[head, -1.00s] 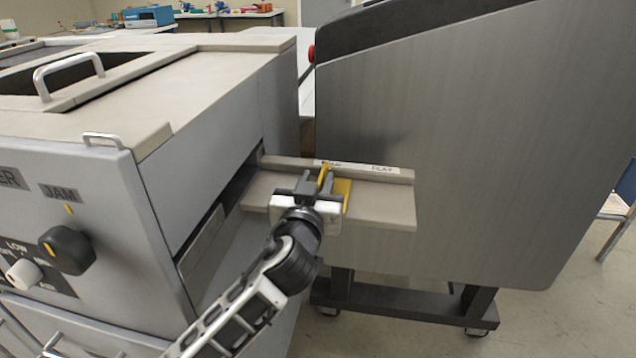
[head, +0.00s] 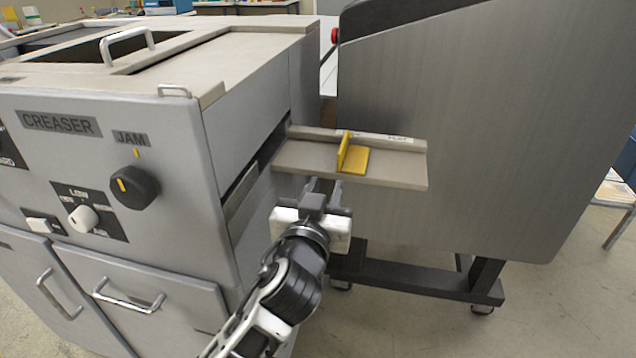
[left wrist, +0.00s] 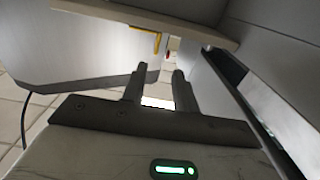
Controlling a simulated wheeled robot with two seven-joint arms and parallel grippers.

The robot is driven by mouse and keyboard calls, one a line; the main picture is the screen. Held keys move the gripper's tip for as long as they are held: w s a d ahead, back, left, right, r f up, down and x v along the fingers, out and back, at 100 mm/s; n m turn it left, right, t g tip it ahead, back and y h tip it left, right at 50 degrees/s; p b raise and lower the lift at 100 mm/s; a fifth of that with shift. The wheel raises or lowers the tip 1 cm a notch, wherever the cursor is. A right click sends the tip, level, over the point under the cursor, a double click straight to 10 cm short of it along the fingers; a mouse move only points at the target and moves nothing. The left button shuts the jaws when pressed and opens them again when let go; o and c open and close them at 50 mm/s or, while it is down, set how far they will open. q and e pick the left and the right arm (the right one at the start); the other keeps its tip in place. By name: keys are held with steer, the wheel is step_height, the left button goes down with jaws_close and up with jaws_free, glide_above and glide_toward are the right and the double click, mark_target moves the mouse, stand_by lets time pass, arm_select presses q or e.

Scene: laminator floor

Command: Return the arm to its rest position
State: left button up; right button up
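My left gripper (head: 320,184) is just below and in front of the beige side tray (head: 400,173) in the head view, clear of the yellow stop (head: 355,160) standing on that tray. In the left wrist view its two dark fingers (left wrist: 160,72) are apart with nothing between them. The yellow stop shows as a small yellow edge (left wrist: 144,32) under the tray (left wrist: 120,14) there. My right gripper is in neither view.
The grey creaser (head: 155,240) with its black JAM knob (head: 134,187) stands close to the left of my arm. A large grey panelled machine (head: 480,120) on a dark wheeled frame (head: 420,280) stands behind. Open floor (head: 560,300) lies at right.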

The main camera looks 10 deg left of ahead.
arm_select(q)
steer(key=shift+s, duration=0.65)
steer(key=shift+f, duration=0.15)
steer(key=s+a+f+m+g+h, duration=0.1)
steer(key=s+a+f+g, duration=0.1)
steer(key=s+f, duration=0.8)
steer(key=s+a+f+m+g+h, duration=0.1)
steer(key=s+a+f+g, duration=0.2)
steer(key=s+f, duration=0.8)
step_height(320, 180, down, 3)
steer(key=shift+s+a+r+g+h, duration=0.15)
steer(key=shift+a+g+h, duration=0.15)
steer(key=shift+g, duration=0.9)
